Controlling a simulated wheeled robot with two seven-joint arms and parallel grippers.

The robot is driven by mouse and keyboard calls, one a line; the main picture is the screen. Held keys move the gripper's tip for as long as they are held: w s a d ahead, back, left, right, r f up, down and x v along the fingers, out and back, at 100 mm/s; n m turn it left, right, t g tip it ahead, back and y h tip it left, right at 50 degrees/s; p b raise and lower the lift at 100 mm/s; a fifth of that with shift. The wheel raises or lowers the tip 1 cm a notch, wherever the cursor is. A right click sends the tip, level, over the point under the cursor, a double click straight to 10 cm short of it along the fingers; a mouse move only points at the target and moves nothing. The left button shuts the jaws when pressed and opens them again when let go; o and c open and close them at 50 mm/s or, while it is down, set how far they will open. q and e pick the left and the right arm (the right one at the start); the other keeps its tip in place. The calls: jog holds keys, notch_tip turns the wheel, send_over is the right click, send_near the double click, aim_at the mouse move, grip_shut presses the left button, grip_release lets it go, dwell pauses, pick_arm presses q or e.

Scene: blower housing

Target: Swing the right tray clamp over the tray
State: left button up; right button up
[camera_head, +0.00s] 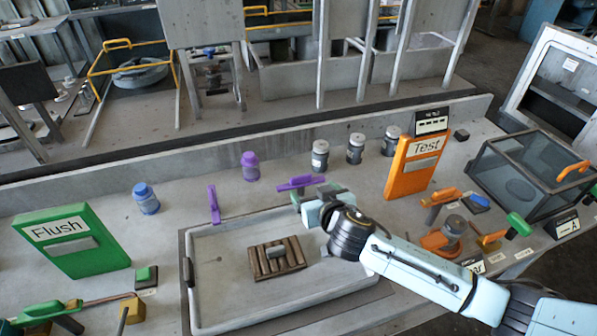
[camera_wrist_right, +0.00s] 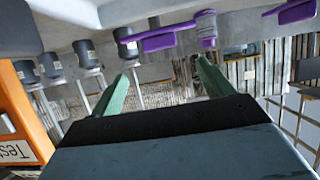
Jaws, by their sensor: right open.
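The right tray clamp (camera_head: 300,183) is a purple bar behind the tray's back edge, lying roughly along that edge. The grey tray (camera_head: 220,238) holds a brown slatted block. My right gripper (camera_head: 308,203) is at the tray's back right, just in front of the clamp and partly hiding its lower part. In the right wrist view, the open green fingers (camera_wrist_right: 166,62) have nothing between them. Contact cannot be told. My left gripper is not in view.
Another purple clamp (camera_head: 213,205) stands at the tray's back left. A purple-capped jar (camera_head: 250,166) and several grey jars stand behind. An orange Test stand (camera_head: 411,166) is to the right, a green Flush stand (camera_head: 72,241) to the left.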

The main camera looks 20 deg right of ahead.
aim_at(302, 177)
jog(key=x, duration=0.4)
jog(key=shift+w+f+b, duration=0.15)
jog(key=shift+w+b, duration=0.05)
jog(key=shift+b, duration=0.15)
jog(key=b+x, duration=0.1)
jog(key=x, duration=0.5)
jog(key=shift+w+f, duration=0.2)
jog(key=shift+w, duration=0.15)
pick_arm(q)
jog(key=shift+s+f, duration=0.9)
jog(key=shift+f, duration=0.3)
pick_arm(e)
jog(key=shift+w, duration=0.1)
